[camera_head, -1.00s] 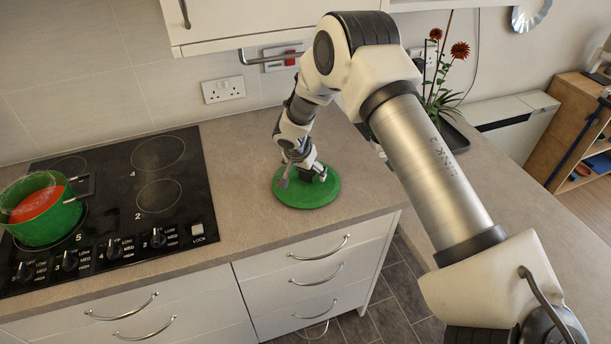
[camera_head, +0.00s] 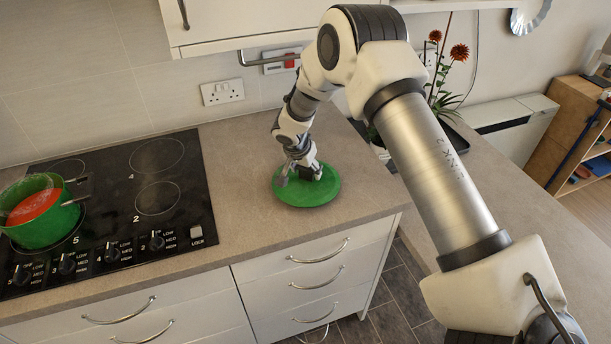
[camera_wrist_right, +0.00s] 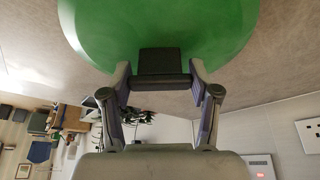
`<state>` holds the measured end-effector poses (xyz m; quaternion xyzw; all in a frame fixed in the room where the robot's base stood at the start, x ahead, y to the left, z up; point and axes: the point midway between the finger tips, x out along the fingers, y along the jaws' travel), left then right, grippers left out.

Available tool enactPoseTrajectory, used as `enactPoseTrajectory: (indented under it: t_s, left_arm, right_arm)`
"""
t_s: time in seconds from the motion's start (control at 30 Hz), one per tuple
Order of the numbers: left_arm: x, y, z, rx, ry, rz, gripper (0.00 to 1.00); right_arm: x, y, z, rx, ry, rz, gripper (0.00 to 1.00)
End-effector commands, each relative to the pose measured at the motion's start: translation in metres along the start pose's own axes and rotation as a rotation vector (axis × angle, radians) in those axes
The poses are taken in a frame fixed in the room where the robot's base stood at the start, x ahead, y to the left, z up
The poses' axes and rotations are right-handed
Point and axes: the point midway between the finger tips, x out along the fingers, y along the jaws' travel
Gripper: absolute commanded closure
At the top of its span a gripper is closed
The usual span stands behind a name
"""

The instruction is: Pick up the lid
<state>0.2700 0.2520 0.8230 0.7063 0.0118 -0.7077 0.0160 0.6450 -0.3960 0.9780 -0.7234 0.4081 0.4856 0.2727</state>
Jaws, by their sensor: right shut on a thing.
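The green round lid (camera_head: 318,192) is on or just above the worktop to the right of the hob; I cannot tell if it touches. My right gripper (camera_head: 302,174) is over the lid's middle, shut on its dark knob. In the right wrist view the lid (camera_wrist_right: 160,30) fills the top, and the dark knob (camera_wrist_right: 162,62) sits between the two fingers of the right gripper (camera_wrist_right: 162,80). A green pot (camera_head: 45,226) with red-orange contents stands on the hob at the far left. My left gripper does not show.
The black hob (camera_head: 140,215) with its knobs lies left of the lid. The worktop (camera_head: 240,150) around the lid is clear. The wall and a socket (camera_head: 222,91) are behind. A plant (camera_head: 440,80) stands at the back right. White drawers (camera_head: 318,265) are below the front edge.

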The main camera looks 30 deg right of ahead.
Motion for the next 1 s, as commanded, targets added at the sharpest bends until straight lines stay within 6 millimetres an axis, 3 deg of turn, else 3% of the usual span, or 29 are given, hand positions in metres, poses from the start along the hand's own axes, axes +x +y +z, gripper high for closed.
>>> enactPoseTrajectory:
  t_s: [0.13,0.53,0.7,1.0]
  left_arm:
    - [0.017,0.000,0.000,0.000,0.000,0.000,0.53]
    - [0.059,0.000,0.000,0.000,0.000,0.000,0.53]
    - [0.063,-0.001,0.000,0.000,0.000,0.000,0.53]
    - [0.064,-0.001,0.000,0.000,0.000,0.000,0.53]
  right_arm:
    - [-0.017,-0.001,-0.007,0.001,0.003,-0.004,0.97]
    - [-0.065,-0.018,0.090,-0.006,0.008,-0.001,0.97]
    - [-0.086,-0.024,0.121,-0.003,0.005,-0.002,0.97]
    - [-0.093,-0.026,0.133,0.000,0.001,-0.001,0.97]
